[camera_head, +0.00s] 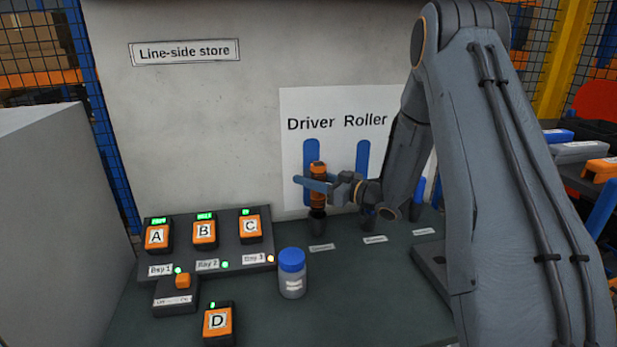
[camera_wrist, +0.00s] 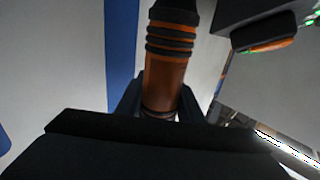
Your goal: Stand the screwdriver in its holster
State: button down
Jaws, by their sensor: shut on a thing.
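The screwdriver (camera_head: 317,172) has an orange handle with black bands. It is upright in my gripper (camera_head: 318,184), in front of the left blue outline on the wall sheet, under the word Driver. My gripper is shut on the handle. In the wrist view the screwdriver's handle (camera_wrist: 168,75) runs up from between the jaws (camera_wrist: 155,105). A dark holster (camera_head: 317,226) stands on the bench straight below the handle in the head view. The handle's lower end meets or overlaps the holster's top there. I cannot tell whether the shank is inside it.
A second dark holder (camera_head: 368,217) stands to the right, partly behind my wrist. A blue-capped bottle (camera_head: 292,274) stands in front on the bench. Orange lettered units (camera_head: 204,230) sit in a charging rack at the left; unit D (camera_head: 218,323) lies apart. The bench's front middle is clear.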

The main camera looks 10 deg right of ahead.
notch_tip(320, 180, down, 3)
jog(key=shift+f+b, duration=0.1)
jog(key=shift+b, duration=0.8)
jog(key=c, duration=1.1)
grip_release()
jog(key=shift+f, duration=0.1)
jog(key=shift+s, duration=0.1)
jog(key=b+v, duration=0.2)
jog(key=v, duration=0.5)
jog(key=shift+s+d, duration=0.25)
jog(key=shift+d, duration=0.05)
